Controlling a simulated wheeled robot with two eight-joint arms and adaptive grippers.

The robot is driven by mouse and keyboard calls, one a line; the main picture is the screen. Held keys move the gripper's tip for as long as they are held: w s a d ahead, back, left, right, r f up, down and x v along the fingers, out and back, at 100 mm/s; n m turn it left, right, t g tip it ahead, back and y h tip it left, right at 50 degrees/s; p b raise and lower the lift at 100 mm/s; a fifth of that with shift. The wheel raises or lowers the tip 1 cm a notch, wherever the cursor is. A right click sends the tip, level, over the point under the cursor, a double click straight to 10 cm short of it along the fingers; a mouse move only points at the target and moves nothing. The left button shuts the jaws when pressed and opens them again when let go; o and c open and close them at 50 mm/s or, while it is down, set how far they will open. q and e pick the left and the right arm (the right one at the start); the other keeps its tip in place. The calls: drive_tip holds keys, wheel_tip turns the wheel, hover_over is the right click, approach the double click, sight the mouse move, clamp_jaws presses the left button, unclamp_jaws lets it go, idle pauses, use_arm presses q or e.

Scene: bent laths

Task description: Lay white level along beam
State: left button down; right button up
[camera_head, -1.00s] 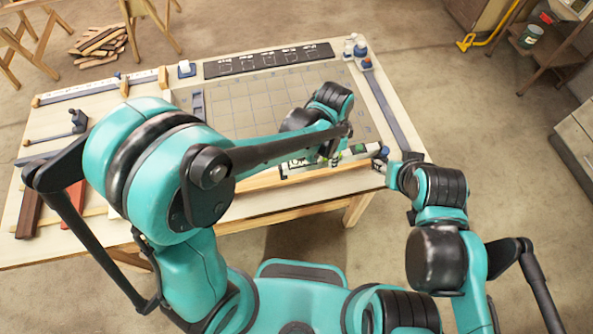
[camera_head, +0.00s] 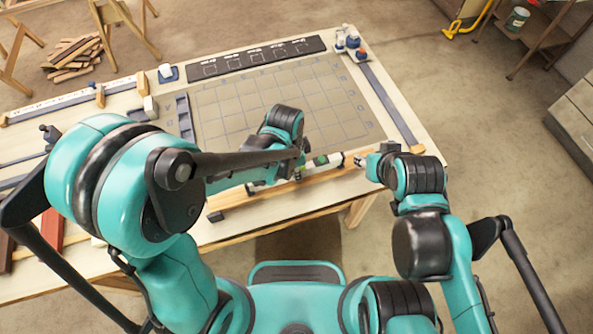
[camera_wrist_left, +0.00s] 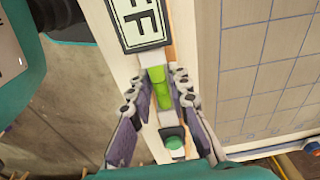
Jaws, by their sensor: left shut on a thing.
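My left gripper (camera_wrist_left: 158,92) is shut on the level, with a finger on each side of the vial. In the head view the left gripper (camera_head: 300,172) is partly hidden by its own arm. The long wooden beam (camera_head: 268,197) runs along the table's front edge, under or close beside the level; whether they touch I cannot tell. My right gripper (camera_head: 364,161) is just right of the level's end, its jaws too small to read.
A grey gridded mat (camera_head: 225,105) covers the table's middle. A black strip with white outlines (camera_head: 255,58) lies behind it. Small bottles (camera_head: 350,40) stand at the back right corner. A dark strip with a wooden end block (camera_head: 395,115) lies along the right side.

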use_arm(q)
drive_tip(key=shift+w+f, duration=0.1)
drive_tip(key=shift+a, duration=0.15)
drive_tip(key=shift+s, duration=0.2)
drive_tip(key=shift+w+f+b, duration=0.1)
drive_tip(key=shift+f+b, duration=0.2)
drive_tip(key=shift+f, duration=0.05)
drive_tip(key=c, duration=1.4)
unclamp_jaws()
drive_tip(key=shift+c, duration=0.2)
drive_tip(key=shift+r, duration=0.1)
